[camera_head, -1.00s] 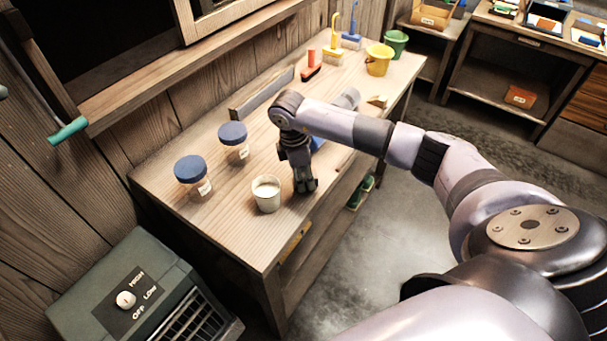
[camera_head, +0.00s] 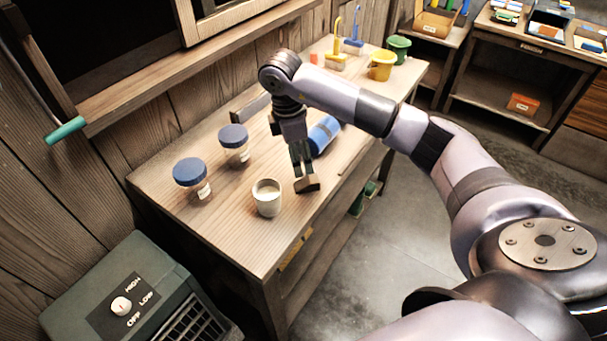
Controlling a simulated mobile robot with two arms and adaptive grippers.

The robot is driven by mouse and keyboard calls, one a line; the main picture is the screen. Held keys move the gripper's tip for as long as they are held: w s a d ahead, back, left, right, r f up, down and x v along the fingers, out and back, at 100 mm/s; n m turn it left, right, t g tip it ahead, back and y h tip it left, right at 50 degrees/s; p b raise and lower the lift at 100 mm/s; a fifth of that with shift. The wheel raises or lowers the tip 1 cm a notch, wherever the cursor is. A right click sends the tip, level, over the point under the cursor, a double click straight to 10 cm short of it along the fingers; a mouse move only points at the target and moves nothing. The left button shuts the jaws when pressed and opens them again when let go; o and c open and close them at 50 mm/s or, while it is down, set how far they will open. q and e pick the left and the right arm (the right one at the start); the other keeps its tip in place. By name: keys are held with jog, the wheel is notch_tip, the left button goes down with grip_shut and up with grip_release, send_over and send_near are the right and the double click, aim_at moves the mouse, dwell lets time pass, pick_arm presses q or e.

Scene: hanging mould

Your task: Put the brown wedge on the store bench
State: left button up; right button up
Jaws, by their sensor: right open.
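A small brown wedge (camera_head: 308,185) rests on the top of the wooden bench (camera_head: 235,238), just right of a white cup. My right gripper (camera_head: 302,170) is open and points down directly above the wedge. Its fingertips are very close to the wedge's top; I cannot tell whether they touch it. My left gripper is out of view.
A blue cylinder (camera_head: 323,134) lies behind the gripper. The bench's front left is clear.

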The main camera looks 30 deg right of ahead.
jog(key=shift+w+a+r, duration=0.1)
jog(key=shift+a+r, duration=0.05)
jog(key=shift+r, duration=0.75)
jog(key=shift+a+r, duration=0.15)
jog(key=shift+r, duration=0.75)
